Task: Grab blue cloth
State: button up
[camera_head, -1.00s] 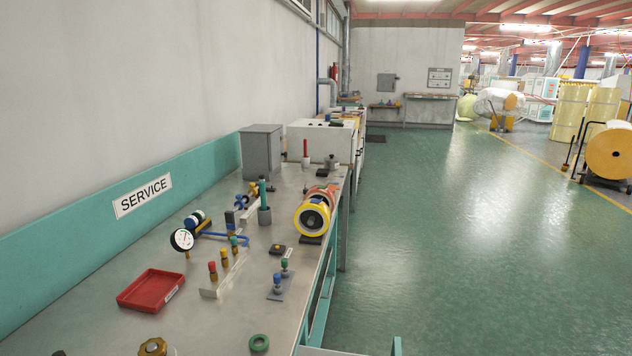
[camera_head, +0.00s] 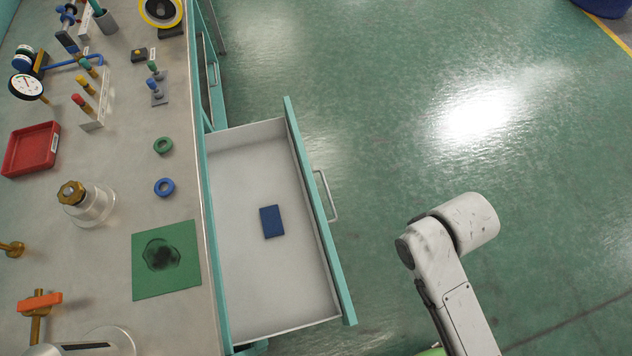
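The blue cloth (camera_head: 271,221) is a small dark blue rectangle lying flat in the open drawer (camera_head: 240,290), a little right of the drawer's middle. The drawer is white inside with a teal front and a metal handle, and it is pulled out from the workbench. My arm shows at the lower right, over the floor and to the right of the drawer. My gripper cannot be made out in this view. Nothing covers the cloth.
The workbench (camera_head: 110,165) left of the drawer holds a green mat (camera_head: 180,290) with a dark stain, a blue ring (camera_head: 164,187), a green ring (camera_head: 163,145), a red tray (camera_head: 30,149) and a brass-topped fitting (camera_head: 90,205).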

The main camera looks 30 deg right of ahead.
aim_at(271, 216)
jog(key=l+u, duration=0.2)
jog(key=l, duration=0.25)
jog(key=k+l+u, duration=0.15)
jog(key=l, duration=0.25)
jog(key=k+l+u, duration=0.2)
jog(key=l, duration=0.2)
jog(key=k+l+u, duration=0.2)
jog(key=l, duration=0.2)
jog(key=l+u, duration=0.2)
jog(key=l, duration=0.2)
jog(key=k+l+u, duration=0.15)
jog(key=i+j+u, duration=0.1)
jog(key=i, duration=0.4)
jog(key=i+j, duration=0.25)
jog(key=i, duration=0.25)
jog(key=i+j+u, duration=0.15)
jog(key=i, duration=0.35)
